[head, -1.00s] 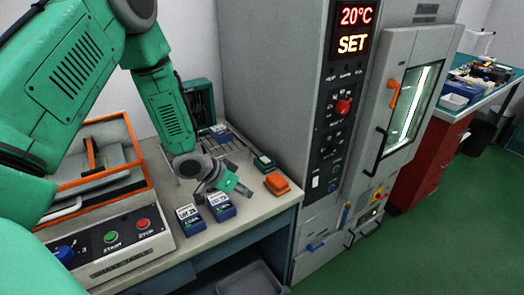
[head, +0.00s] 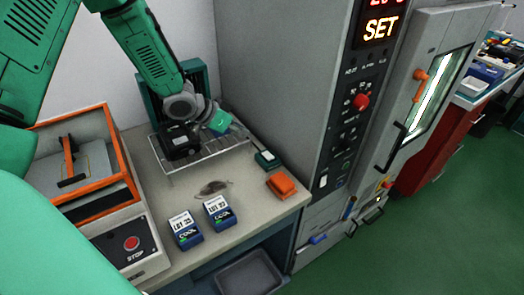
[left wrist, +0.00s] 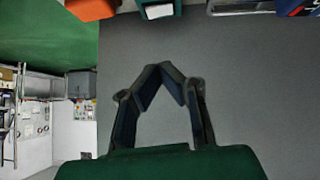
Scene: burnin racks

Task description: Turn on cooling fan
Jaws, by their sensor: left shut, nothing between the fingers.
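A teal-framed box (head: 203,82) with a dark inside stands at the back of the bench, partly hidden by my left arm. I cannot tell for sure whether it is the cooling fan, and no fan switch shows clearly. My left gripper (head: 232,124) is above the wire rack, in front of the box and pointing right. In the left wrist view its fingers (left wrist: 165,68) are shut, tips together, with nothing between them and a plain grey surface behind. My right gripper is not in view.
The wire rack (head: 203,158), a green box (head: 267,160), an orange block (head: 281,185) and two blue labelled modules (head: 185,229) (head: 219,212) are on the bench. A tall grey cabinet (head: 290,90) with a red knob (head: 361,102) stands right. An orange-framed shaker (head: 83,165) stands left.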

